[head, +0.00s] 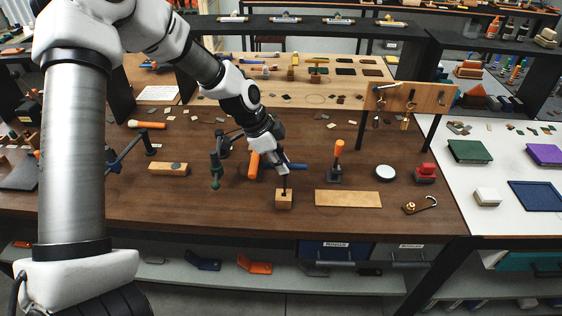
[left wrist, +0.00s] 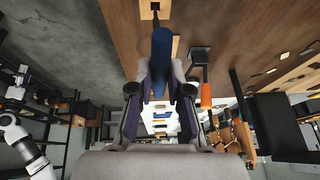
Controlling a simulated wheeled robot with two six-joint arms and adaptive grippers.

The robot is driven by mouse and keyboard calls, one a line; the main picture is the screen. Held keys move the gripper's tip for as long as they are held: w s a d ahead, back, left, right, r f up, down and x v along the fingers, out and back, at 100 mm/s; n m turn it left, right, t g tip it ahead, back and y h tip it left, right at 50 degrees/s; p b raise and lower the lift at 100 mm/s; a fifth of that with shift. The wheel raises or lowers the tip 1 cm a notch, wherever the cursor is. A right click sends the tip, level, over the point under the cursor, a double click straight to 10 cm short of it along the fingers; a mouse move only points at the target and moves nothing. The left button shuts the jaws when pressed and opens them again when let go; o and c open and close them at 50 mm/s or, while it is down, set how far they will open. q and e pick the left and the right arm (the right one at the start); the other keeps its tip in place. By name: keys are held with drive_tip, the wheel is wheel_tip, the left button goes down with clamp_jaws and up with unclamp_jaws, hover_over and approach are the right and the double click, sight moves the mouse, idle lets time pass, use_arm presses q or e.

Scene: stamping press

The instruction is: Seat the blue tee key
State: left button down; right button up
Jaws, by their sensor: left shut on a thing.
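The blue tee key (head: 298,166) has a blue crossbar handle and a dark shank pointing down. My left gripper (head: 281,163) is shut on its handle, above the front middle of the brown bench. In the left wrist view the blue handle (left wrist: 161,50) lies between the two fingers. A small wooden block (head: 284,202) stands right below, and the shank's lower end meets its top. I cannot tell how deep the shank goes in. The block also shows at the top of the left wrist view (left wrist: 149,12). My right gripper is not in view.
An orange-handled toggle clamp (head: 337,160) stands right of the key, behind a tan plate (head: 347,198). A green clamp (head: 215,172) and an orange handle (head: 254,165) are close on the left. A white disc (head: 385,172) and red stamp (head: 425,173) lie further right.

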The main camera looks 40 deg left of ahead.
use_arm(q)
drive_tip(key=shift+f+b, duration=0.35)
drive_tip(key=shift+f, duration=0.15)
drive_tip(key=shift+f, duration=0.25)
drive_tip(key=shift+f+b, duration=0.5)
drive_tip(key=shift+b, duration=0.15)
drive_tip(key=c, duration=1)
unclamp_jaws()
drive_tip(key=shift+c, duration=0.2)
drive_tip(key=v, duration=1.2)
